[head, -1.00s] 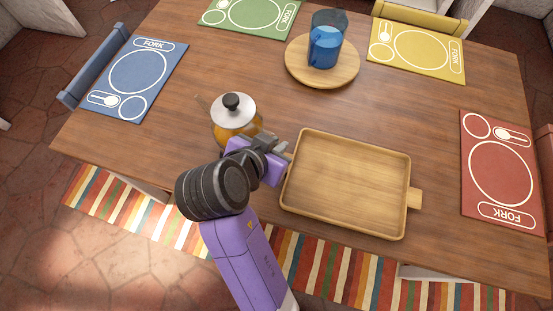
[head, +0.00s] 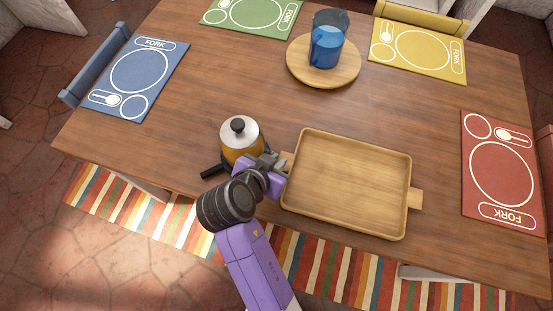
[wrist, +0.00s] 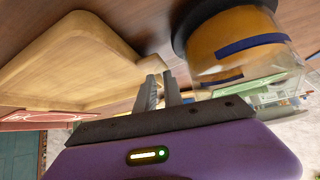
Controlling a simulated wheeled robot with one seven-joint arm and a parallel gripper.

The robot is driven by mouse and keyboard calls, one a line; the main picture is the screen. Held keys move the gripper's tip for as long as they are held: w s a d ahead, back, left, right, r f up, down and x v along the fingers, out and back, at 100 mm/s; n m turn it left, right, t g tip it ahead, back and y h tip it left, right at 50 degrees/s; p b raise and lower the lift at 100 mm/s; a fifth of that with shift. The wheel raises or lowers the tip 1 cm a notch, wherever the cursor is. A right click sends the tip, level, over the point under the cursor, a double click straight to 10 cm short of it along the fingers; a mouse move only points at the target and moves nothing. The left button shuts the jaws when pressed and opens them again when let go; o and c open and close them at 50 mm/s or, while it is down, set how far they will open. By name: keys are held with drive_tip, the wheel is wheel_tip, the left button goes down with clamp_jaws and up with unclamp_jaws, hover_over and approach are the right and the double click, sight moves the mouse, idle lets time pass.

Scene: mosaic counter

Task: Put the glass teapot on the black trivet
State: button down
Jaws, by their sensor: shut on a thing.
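The glass teapot (head: 240,146), with amber liquid, a silver lid and a black knob, is upright near the table's front edge. In the wrist view the teapot (wrist: 225,35) appears upside down at the upper right. The black trivet (head: 211,171) shows as a dark piece sticking out at the teapot's lower left. In the wrist view the trivet's dark rim (wrist: 180,28) lies at the teapot's base; I cannot tell whether they touch. The grasped part is mostly hidden by my fingers (wrist: 162,90).
A wooden tray (head: 345,185) lies just right of my gripper, close to it. A round wooden board (head: 300,72) with a blue pitcher (head: 325,50) stands at the back. Blue (head: 140,72), green, yellow and red (head: 500,175) placemats lie around the edges. The middle left is clear.

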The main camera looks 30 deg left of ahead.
drive_tip(key=shift+r, duration=0.1)
drive_tip(key=c, duration=1.5)
unclamp_jaws()
drive_tip(key=shift+o, duration=0.2)
drive_tip(key=v, duration=1.2)
